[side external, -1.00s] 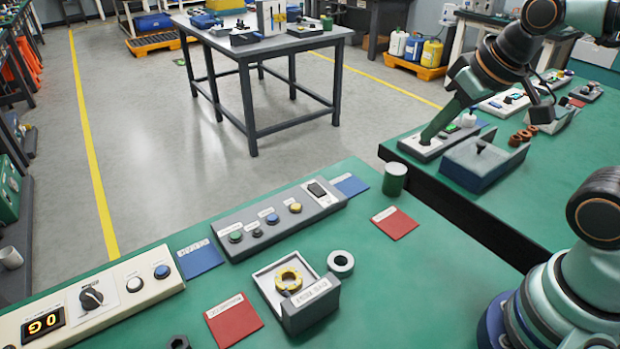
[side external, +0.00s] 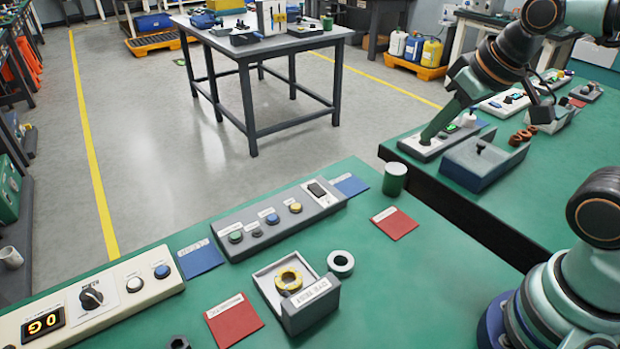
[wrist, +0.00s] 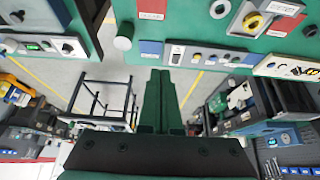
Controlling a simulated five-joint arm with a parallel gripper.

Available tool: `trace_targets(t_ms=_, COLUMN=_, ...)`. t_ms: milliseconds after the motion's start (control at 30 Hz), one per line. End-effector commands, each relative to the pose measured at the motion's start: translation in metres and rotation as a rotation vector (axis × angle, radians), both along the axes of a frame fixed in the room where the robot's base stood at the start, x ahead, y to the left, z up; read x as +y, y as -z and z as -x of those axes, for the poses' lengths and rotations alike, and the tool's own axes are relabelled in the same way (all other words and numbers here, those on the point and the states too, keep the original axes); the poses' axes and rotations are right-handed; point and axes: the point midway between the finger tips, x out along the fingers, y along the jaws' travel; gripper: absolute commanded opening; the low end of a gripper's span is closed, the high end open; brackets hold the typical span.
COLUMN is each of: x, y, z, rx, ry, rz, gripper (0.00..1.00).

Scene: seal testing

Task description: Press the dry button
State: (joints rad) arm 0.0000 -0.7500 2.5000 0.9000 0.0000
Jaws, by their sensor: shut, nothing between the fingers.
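My gripper (side external: 428,136) is at the upper right in the side external view, with its fingers pointing down. Its tip overlaps a far panel in the picture; I see no sure contact. In the wrist view my gripper (wrist: 160,76) has its two fingers together and empty. A grey panel (side external: 278,231) on the near green table carries green, black, blue and yellow buttons and a black switch. It also shows in the wrist view (wrist: 222,59). A cream panel (side external: 120,310) has a lit display, a knob, a white button and a blue button. The labels are too small to identify the dry button.
A grey tray (side external: 312,309) holds a yellow ring (side external: 288,280); a grey ring (side external: 340,263) lies beside it. A green cylinder (side external: 395,179) stands near the table edge. Red mats (side external: 394,222) lie flat. A second green table (side external: 560,180) is across a gap.

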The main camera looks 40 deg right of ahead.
Motion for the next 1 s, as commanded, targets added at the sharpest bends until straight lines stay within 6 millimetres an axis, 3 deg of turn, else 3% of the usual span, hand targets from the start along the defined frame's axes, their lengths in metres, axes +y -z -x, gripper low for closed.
trace_targets(t_ms=267, x=0.006, y=0.003, z=-0.016, rx=-0.015, ry=-0.059, rz=0.021, gripper=0.0)
trace_targets(t_ms=667, x=0.048, y=0.033, z=-0.102, rx=-0.135, ry=-0.396, rz=0.162, gripper=0.0)
trace_targets(t_ms=1000, x=0.098, y=0.079, z=-0.161, rx=-0.259, ry=-0.682, rz=0.303, gripper=0.0)
